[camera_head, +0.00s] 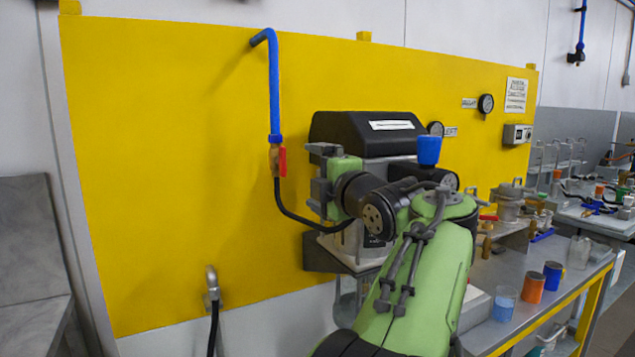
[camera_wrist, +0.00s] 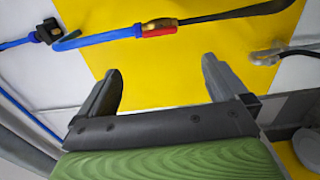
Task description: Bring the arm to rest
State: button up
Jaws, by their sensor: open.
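My green arm reaches up from the bottom of the head view and bends left in front of the machine with the black top. My gripper (camera_head: 318,178) is at the left end of the arm, in front of the yellow panel. In the wrist view my gripper (camera_wrist: 162,85) has its two dark fingers wide apart, with only the yellow panel showing between them. It holds nothing.
A blue pipe (camera_head: 274,85) with a red-handled valve (camera_head: 282,162) and black hose hangs on the yellow panel (camera_head: 170,150), close left of my gripper. The machine (camera_head: 365,130) stands behind my arm. Cups, including an orange one (camera_head: 531,288), stand on the bench at right.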

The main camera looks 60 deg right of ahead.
dwell(0.6)
jog(key=w+a+f+m+g+y, duration=0.15)
jog(key=a+f, duration=0.25)
jog(key=a, duration=0.4)
jog(key=w+a+f+m+y, duration=0.3)
jog(key=a+f, duration=0.1)
jog(key=a, duration=0.3)
jog(key=w+a+f+m+g+y, duration=0.1)
jog(key=w+a+f+m+y, duration=0.2)
jog(key=a, duration=0.5)
jog(key=s+a+f+m+g+y, duration=0.1)
jog(key=s+a+f+m+g, duration=0.15)
jog(key=s+a+f, duration=0.65)
jog(key=s+a+f+m+g+y, duration=0.15)
jog(key=s+a+f+g, duration=0.35)
jog(key=f, duration=0.6)
notch_tip(320, 180, up, 14)
jog(key=s+a+p, duration=0.1)
jog(key=p, duration=1.3)
jog(key=shift+s+f+h, duration=0.25)
jog(key=shift+s+h, duration=0.15)
